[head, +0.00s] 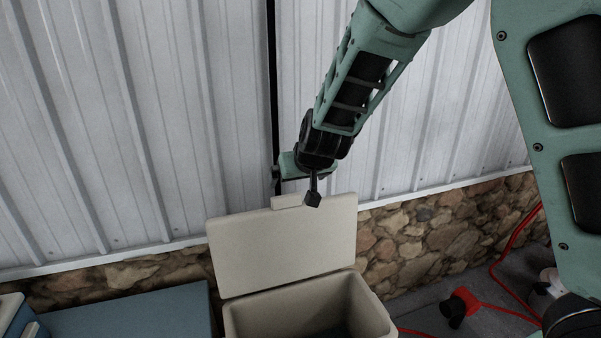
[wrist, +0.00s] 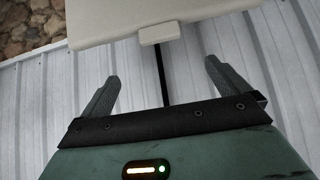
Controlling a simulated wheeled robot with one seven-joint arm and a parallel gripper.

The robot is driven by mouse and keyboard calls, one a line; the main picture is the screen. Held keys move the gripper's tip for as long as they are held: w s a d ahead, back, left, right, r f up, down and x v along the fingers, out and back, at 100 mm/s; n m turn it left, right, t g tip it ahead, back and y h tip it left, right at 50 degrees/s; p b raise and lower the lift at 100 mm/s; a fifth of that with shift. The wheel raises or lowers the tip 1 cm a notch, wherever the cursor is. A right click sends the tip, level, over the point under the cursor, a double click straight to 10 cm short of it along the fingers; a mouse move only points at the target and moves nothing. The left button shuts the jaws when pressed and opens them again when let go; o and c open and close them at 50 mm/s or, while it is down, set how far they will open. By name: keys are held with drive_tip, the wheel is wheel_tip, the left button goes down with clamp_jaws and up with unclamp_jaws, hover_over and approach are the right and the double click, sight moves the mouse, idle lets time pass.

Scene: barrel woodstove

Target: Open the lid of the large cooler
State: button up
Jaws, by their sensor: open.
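The large cooler (head: 250,318) is a beige box at the bottom centre of the head view. Its lid (head: 285,245) stands raised at the back, tilted up towards the wall, and the cooler's inside shows. A small latch tab (head: 286,201) is on the lid's upper edge. My gripper (head: 313,198) is at the lid's top edge, close to the tab. In the wrist view my gripper (wrist: 160,80) has its two fingers wide apart with nothing between them. The lid (wrist: 110,22) and its tab (wrist: 163,33) lie just beyond the fingertips.
A corrugated white metal wall (head: 180,110) with a stone base (head: 440,225) stands behind the cooler. A blue cooler (head: 130,312) is at the lower left. A red cord (head: 510,245) and a red and black object (head: 460,304) lie on the floor at right.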

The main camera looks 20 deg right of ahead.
drive_tip(key=shift+v, duration=1.05)
drive_tip(key=s+a+f+n+g+y+b, duration=0.25)
drive_tip(key=s+a+f, duration=0.2)
drive_tip(key=s, duration=0.45)
drive_tip(key=s+a+f+n+g+y+b, duration=0.1)
drive_tip(key=s+a+f+g+b, duration=0.3)
drive_tip(key=s, duration=0.5)
drive_tip(key=s+d+f+n+g+h+b, duration=0.1)
drive_tip(key=s+f+n+b, duration=0.1)
drive_tip(key=s, duration=0.6)
drive_tip(key=s+d+f+n+g+h+b, duration=0.1)
drive_tip(key=s+n+h+b, duration=0.1)
drive_tip(key=s, duration=0.7)
drive_tip(key=shift+d+f, duration=0.15)
drive_tip(key=shift+f, duration=0.25)
drive_tip(key=shift+w, duration=0.1)
